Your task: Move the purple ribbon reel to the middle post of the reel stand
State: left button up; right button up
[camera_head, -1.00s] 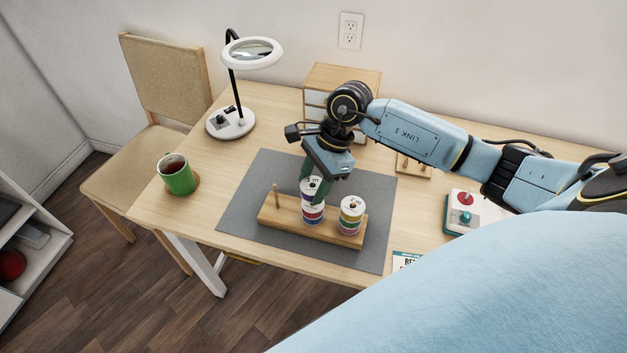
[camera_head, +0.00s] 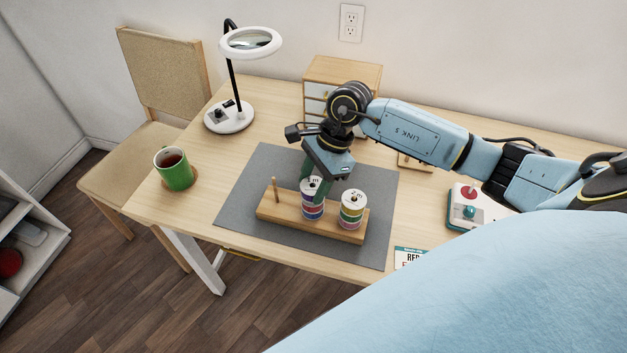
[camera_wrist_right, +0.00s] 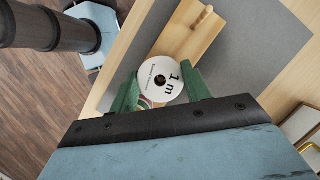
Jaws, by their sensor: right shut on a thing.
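The purple ribbon reel (camera_head: 313,197) has a white top, marked "1 m" in the right wrist view (camera_wrist_right: 161,80). My right gripper (camera_head: 312,189) is shut on it, with green fingers on both sides (camera_wrist_right: 160,90). The middle post is hidden. The left post (camera_head: 276,189) is bare. The right post carries a stack of coloured reels (camera_head: 352,210). My left gripper is out of view.
The stand lies on a grey mat (camera_head: 250,180). A green mug (camera_head: 175,172) and a magnifier lamp (camera_head: 230,118) are to the left. A small drawer cabinet (camera_head: 345,72) stands behind my arm. A box with a red knob (camera_head: 472,207) and a card (camera_head: 408,257) are right.

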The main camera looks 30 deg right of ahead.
jog(key=o, duration=1)
jog(key=v, duration=1.3)
jog(key=shift+d+r, duration=0.1)
jog(key=shift+r, duration=0.1)
jog(key=shift+f, duration=0.1)
